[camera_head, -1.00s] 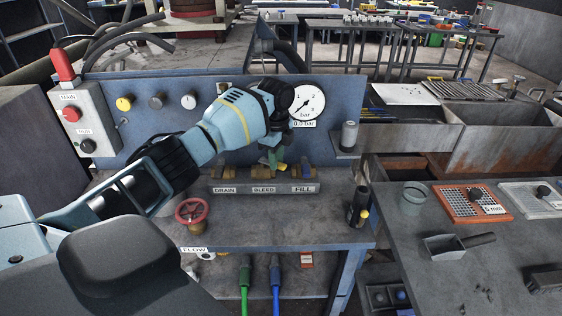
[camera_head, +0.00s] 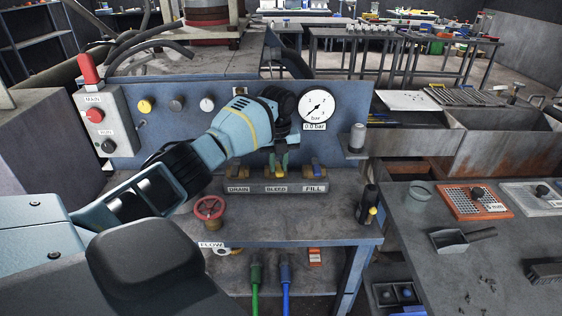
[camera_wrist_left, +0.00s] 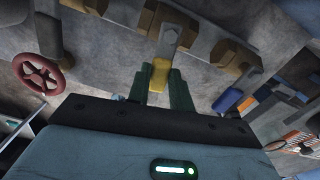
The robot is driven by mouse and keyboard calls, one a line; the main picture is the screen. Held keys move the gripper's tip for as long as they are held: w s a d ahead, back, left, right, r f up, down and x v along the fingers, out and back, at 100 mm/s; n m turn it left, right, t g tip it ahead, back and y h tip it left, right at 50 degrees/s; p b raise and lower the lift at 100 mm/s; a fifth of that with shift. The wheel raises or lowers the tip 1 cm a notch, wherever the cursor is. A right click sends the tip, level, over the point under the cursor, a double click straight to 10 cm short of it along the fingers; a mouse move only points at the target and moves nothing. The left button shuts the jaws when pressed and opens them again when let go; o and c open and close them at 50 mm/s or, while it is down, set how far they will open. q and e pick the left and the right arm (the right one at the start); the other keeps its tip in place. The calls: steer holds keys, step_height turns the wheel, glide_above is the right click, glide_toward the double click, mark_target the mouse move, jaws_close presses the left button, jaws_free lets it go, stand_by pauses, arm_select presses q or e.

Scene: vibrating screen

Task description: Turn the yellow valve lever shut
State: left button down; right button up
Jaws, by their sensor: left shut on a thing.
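The valve block (camera_head: 262,187) carries brass valves above the labels DRAIN, BLEED and FILL. My left gripper (camera_head: 278,163) is at the middle valve, BLEED, with its arm coming in from the left. In the left wrist view the yellow lever (camera_wrist_left: 160,76) lies between the green fingertips of my left gripper (camera_wrist_left: 160,90), which is shut on it. The lever extends from a grey stem on the brass valve body. In the head view the yellow lever (camera_head: 285,160) is mostly hidden by the fingers. My right gripper is not in view.
A pressure gauge (camera_head: 319,105) reading 0.0 bar is on the blue panel behind the wrist. A red handwheel (camera_head: 209,208) stands at the front left of the bench. A black and yellow tool (camera_head: 368,204) stands at the right edge. The bench front between them is clear.

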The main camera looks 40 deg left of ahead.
arm_select(q)
steer(key=shift+s+a+m, duration=0.2)
steer(key=shift+s+m, duration=0.05)
steer(key=shift+m, duration=0.65)
steer(key=c, duration=1.2)
jaws_free()
steer(key=shift+c, duration=0.2)
steer(key=shift+r, duration=0.15)
step_height(320, 180, up, 8)
steer(key=shift+f, duration=0.2)
steer(key=shift+s+f, duration=0.1)
